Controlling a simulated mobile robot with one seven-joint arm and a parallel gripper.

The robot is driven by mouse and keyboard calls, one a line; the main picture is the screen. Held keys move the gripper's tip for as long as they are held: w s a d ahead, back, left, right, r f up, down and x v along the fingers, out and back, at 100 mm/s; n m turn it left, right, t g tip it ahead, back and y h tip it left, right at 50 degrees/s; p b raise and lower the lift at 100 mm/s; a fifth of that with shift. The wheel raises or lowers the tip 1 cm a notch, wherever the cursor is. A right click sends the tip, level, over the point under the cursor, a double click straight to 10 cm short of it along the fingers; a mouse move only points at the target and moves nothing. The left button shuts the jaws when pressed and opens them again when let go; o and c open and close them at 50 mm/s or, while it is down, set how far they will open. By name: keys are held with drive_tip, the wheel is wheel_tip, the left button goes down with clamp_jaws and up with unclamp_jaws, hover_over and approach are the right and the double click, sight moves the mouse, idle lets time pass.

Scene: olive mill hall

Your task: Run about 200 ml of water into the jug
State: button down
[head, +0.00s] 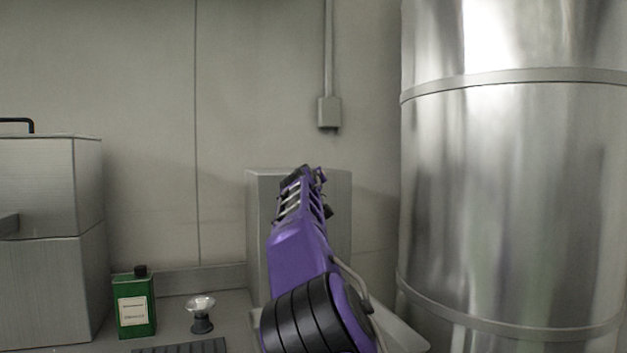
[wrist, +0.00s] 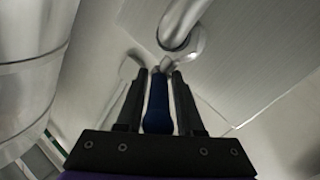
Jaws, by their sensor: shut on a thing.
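My gripper (wrist: 158,78) is shut on a slim dark blue handle (wrist: 157,112), which lies between its two black fingers in the wrist view. The handle's far end meets a small pale metal part near the fingertips; it looks like a tap lever. Just beyond it, a curved shiny metal pipe (wrist: 181,24) with a round collar sits against a brushed metal face (wrist: 250,55). In the head view my purple arm reaches toward a grey metal box (head: 262,200) at the wall and hides the handle and pipe. I cannot see the jug or any water in either view.
A large steel tank (head: 510,200) stands close on the right. A green bottle (head: 135,305) and a small funnel-like glass piece (head: 201,312) stand on the counter at left, near a dark ribbed mat (head: 185,348). A steel cabinet (head: 50,240) fills the far left.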

drive_tip(key=c, duration=0.8)
unclamp_jaws()
drive_tip(key=shift+d+f, duration=0.1)
drive_tip(key=shift+d, duration=0.2)
drive_tip(key=shift+o, duration=0.2)
drive_tip(key=shift+a, duration=0.15)
drive_tip(key=shift+s+a, duration=0.1)
drive_tip(key=shift+s+a, duration=0.25)
drive_tip(key=shift+s, duration=0.25)
drive_tip(key=b+v, duration=0.1)
drive_tip(key=v, duration=1.5)
drive_tip(key=shift+s+d, duration=0.2)
drive_tip(key=shift+d, duration=0.05)
